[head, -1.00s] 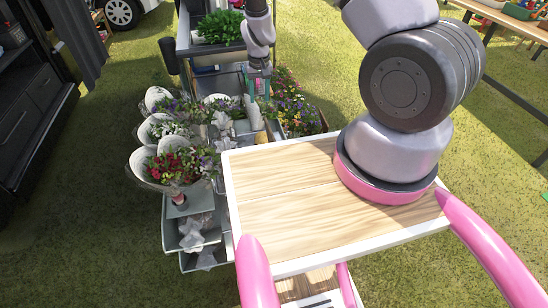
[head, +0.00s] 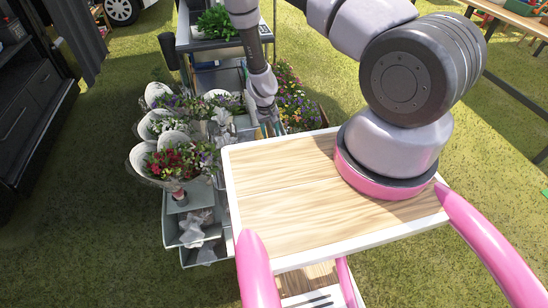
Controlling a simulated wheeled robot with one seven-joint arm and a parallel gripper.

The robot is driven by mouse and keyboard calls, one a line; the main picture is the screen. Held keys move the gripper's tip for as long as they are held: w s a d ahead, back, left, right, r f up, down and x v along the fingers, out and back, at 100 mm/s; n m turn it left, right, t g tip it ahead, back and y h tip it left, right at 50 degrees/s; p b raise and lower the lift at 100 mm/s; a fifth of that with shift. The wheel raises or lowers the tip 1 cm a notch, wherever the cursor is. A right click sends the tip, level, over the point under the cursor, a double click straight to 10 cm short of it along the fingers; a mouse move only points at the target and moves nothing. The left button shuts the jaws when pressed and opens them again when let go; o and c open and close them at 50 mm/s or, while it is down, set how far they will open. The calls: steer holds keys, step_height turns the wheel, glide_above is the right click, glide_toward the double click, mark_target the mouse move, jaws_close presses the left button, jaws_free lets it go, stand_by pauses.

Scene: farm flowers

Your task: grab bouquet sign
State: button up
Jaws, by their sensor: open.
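Wrapped bouquets stand in the grey tiered stand (head: 171,222) left of my wooden top. One bouquet with red flowers (head: 178,160) is at the front, and others with white wrapping stand behind it. I cannot make out a bouquet sign clearly at this size. My gripper (head: 268,128) points down over the right part of the stand, just behind the edge of my wooden top. It is open, low among the stand's contents, and its fingertips are small and partly hidden. I cannot tell whether it touches anything.
A potted green plant (head: 217,22) stands on the upper shelf behind. Flowers in a planter (head: 297,108) lie right of my gripper. A dark cabinet (head: 35,95) is at the left and a wooden table (head: 515,18) at the far right. Grass between is open.

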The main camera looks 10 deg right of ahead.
steer(key=f, duration=0.3)
steer(key=shift+d+f, duration=0.15)
steer(key=shift+d, duration=0.15)
steer(key=shift+c, duration=0.3)
jaws_close()
stand_by(0.9)
